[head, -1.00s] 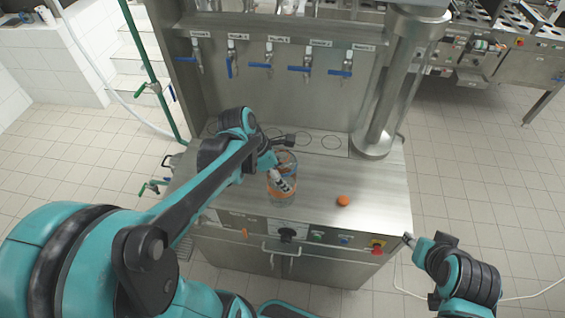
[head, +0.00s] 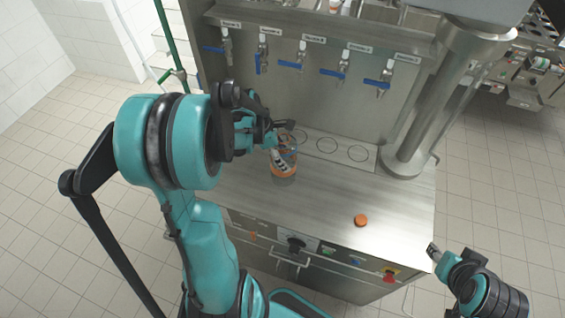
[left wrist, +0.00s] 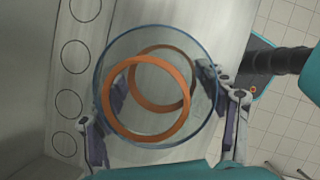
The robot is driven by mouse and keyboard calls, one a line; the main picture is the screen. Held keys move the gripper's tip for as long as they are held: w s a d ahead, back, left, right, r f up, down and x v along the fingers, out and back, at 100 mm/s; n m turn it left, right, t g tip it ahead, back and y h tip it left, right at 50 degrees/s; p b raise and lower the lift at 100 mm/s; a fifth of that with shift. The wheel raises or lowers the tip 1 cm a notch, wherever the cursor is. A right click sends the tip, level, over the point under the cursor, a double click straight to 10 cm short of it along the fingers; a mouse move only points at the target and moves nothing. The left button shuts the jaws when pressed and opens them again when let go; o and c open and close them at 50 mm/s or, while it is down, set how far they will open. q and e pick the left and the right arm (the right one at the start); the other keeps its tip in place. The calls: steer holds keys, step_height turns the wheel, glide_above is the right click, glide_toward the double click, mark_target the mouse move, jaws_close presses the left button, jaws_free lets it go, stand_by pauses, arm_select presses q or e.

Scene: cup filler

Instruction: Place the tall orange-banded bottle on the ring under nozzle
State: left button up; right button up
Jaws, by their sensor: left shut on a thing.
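The tall clear bottle with orange bands (head: 284,167) is upright over the left part of the steel counter (head: 320,208). My left gripper (head: 284,140) is shut on it. In the left wrist view I look down into the round clear bottle (left wrist: 150,95), with a finger on each side. I cannot tell whether its base touches the counter. Outlined rings (head: 327,146) lie in a row behind the bottle, under the blue-handled nozzles (head: 297,62); the leftmost are hidden by my left arm. My right gripper (head: 435,252) is off the counter's right front corner, its jaws unclear.
An orange cap (head: 361,220) lies on the counter to the right of the bottle. A thick steel column (head: 430,110) stands at the right end of the ring row. The counter between bottle and column is clear.

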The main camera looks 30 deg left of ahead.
arm_select(q)
step_height(320, 180, down, 4)
steer(key=shift+a+f, duration=0.1)
steer(key=shift+b, duration=0.3)
steer(key=shift+f, duration=0.2)
steer(key=o, duration=1.1)
steer(key=shift+r, duration=0.1)
steer(key=shift+o, duration=0.2)
